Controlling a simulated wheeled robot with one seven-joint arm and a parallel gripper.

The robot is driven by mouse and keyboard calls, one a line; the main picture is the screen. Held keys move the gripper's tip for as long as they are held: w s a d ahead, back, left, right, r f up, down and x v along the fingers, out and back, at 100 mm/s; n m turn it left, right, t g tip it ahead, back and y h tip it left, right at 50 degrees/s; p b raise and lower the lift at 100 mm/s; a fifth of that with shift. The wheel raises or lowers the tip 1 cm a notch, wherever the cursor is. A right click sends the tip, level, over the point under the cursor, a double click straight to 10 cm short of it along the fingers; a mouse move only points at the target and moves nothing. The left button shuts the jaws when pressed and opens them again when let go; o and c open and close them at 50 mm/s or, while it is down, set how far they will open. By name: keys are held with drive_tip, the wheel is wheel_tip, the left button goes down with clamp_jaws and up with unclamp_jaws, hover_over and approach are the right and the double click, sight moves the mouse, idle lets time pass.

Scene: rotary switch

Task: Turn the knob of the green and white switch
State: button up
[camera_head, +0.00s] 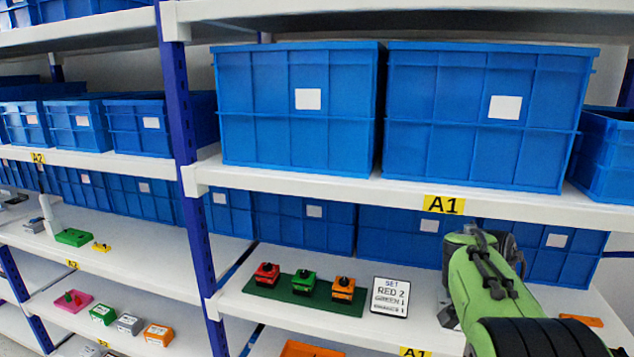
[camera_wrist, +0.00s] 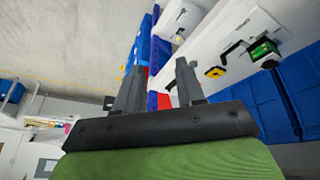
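A green switch (camera_head: 303,284) with a dark knob on top stands on a dark green board (camera_head: 334,305), between a red switch (camera_head: 267,274) and an orange switch (camera_head: 343,289). A green box with white parts (camera_head: 102,314) lies on the lower left shelf; I cannot tell which of the two the task names. In the wrist view a small green and white thing (camera_wrist: 263,51) shows at the upper right, away from my fingers. My gripper (camera_wrist: 160,66) is open and empty, its grey fingers apart. In the head view my green arm reaches in at the lower right, clear of the switches.
A sign (camera_head: 390,296) reading "SET RED 2" stands right of the board. Blue bins (camera_head: 298,110) fill the shelf above, whose white edge (camera_head: 330,186) overhangs the switches. A blue post (camera_head: 190,180) stands left. Grey (camera_head: 130,324) and orange (camera_head: 158,334) boxes lie lower left.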

drive_tip(key=s+a+f+n+t+y+b, duration=0.1)
drive_tip(key=s+a+n+t+y, duration=0.1)
drive_tip(key=s+a+n, duration=0.5)
drive_tip(key=s+a+f+n+t+y+b, duration=0.1)
drive_tip(key=s+a+n+t+y, duration=0.1)
drive_tip(key=s+a+n, duration=0.5)
drive_tip(key=s+a+t, duration=0.1)
drive_tip(key=s+a, duration=0.3)
drive_tip(key=s, duration=0.4)
drive_tip(key=shift+s+y, duration=0.2)
drive_tip(key=shift+y, duration=0.2)
